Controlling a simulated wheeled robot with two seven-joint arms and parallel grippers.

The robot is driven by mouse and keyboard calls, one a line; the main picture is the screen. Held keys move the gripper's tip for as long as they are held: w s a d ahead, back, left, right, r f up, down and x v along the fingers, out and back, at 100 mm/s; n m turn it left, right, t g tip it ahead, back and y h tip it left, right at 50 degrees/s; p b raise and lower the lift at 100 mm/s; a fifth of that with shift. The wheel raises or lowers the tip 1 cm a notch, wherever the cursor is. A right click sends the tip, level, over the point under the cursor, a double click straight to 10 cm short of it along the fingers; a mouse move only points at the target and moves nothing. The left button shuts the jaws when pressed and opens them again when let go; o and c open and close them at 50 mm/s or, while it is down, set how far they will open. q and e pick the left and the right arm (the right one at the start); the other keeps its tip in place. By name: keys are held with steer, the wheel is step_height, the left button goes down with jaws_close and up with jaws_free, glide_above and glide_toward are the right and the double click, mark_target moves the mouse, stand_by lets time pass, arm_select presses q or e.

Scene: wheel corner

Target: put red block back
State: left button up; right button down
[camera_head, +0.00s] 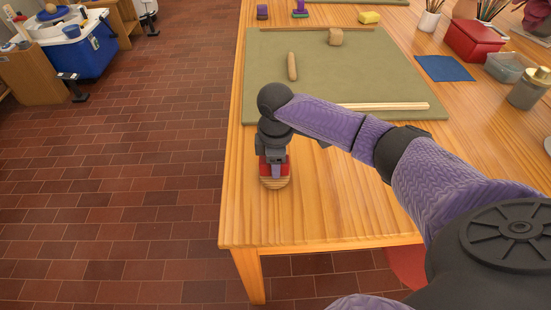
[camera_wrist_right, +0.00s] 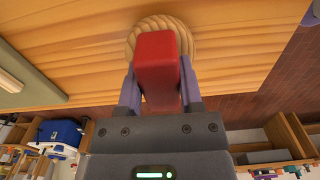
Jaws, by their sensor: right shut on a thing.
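The red block (camera_wrist_right: 157,68) is held between the two purple fingers of my right gripper (camera_wrist_right: 158,92) in the right wrist view. In the head view, my right gripper (camera_head: 275,172) points down at the table's near left part, with red parts of the block showing beside its finger. A round, tan, ridged mat (camera_wrist_right: 180,27) lies behind the block in the wrist view. It also shows under the gripper in the head view (camera_head: 274,184). I cannot tell whether the block touches the mat. My left gripper is not in view.
The wooden table (camera_head: 330,215) is clear in front of the gripper. A red box (camera_head: 474,40) is farther right. The table's left edge is close.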

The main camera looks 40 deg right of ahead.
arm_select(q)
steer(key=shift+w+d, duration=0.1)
arm_select(e)
steer(key=shift+f, duration=0.25)
steer(key=shift+c, duration=1.2)
jaws_free()
steer(key=shift+b, duration=0.95)
steer(key=r+p, duration=0.2)
steer(key=r, duration=0.1)
steer(key=r+p, duration=0.2)
steer(key=r, duration=0.1)
steer(key=r+p, duration=0.2)
steer(key=r, duration=0.1)
steer(key=shift+a+r, duration=0.25)
steer(key=shift+r, duration=0.55)
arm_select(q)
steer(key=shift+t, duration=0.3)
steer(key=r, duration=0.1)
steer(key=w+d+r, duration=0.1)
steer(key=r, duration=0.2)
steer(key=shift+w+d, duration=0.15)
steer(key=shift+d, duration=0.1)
